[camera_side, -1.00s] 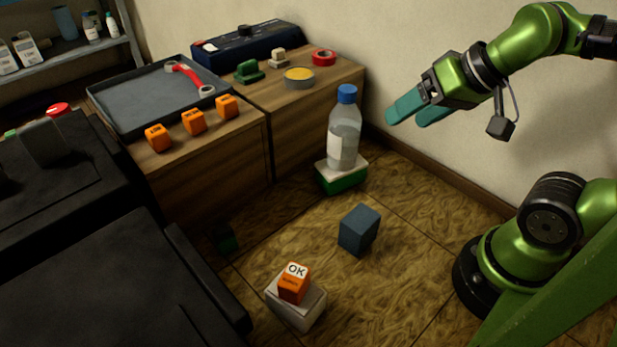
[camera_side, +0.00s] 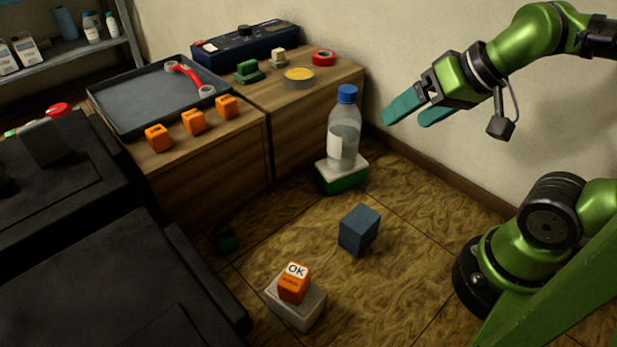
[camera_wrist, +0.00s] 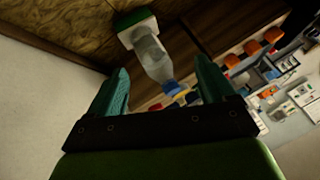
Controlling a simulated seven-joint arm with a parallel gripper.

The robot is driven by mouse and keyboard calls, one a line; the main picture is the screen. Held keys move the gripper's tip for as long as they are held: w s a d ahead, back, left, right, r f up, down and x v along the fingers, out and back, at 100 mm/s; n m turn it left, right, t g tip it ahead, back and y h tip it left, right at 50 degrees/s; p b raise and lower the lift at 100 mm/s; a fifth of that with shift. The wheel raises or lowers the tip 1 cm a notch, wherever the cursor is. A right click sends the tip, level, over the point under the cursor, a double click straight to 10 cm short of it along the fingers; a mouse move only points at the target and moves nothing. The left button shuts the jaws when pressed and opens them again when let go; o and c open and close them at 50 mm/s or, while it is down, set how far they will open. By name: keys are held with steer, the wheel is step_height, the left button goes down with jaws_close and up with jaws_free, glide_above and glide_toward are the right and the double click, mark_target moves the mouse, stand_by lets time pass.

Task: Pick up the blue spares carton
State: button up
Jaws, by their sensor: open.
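The blue carton (camera_side: 360,230) is a small dark-blue box standing on the patterned floor, in the middle of the side view. Nothing lies on top of it. My gripper (camera_side: 410,116) has teal fingers and is up near the wall, well above the carton and apart from it. The fingers are open and empty. In the wrist view my gripper (camera_wrist: 158,82) shows its two fingers spread apart, with a bottle beyond them. I cannot make out the blue carton in the wrist view.
A bottle (camera_side: 344,135) with a blue cap stands on a green-and-white box (camera_side: 342,178) behind the carton. An orange block marked OK (camera_side: 294,284) sits on a pale box (camera_side: 296,307) in front. Wooden cabinets (camera_side: 215,168) stand at left. Floor right of the carton is clear.

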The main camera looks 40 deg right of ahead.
mark_target(361, 218)
steer(key=w+a+f+n+g+h, duration=0.1)
steer(key=a+f+n+g, duration=0.25)
steer(key=n, duration=0.75)
steer(key=a+f+n+g+h, duration=0.15)
steer(key=a+n+g, duration=0.3)
steer(key=n, duration=0.75)
steer(key=shift+t+y, duration=0.25)
steer(key=shift+t, duration=0.15)
steer(key=f, duration=1.7)
steer(key=shift+w+a+f, duration=0.1)
steer(key=shift+w+f, duration=0.1)
steer(key=shift+f, duration=0.2)
steer(key=c, duration=1.2)
steer(key=shift+r, duration=0.1)
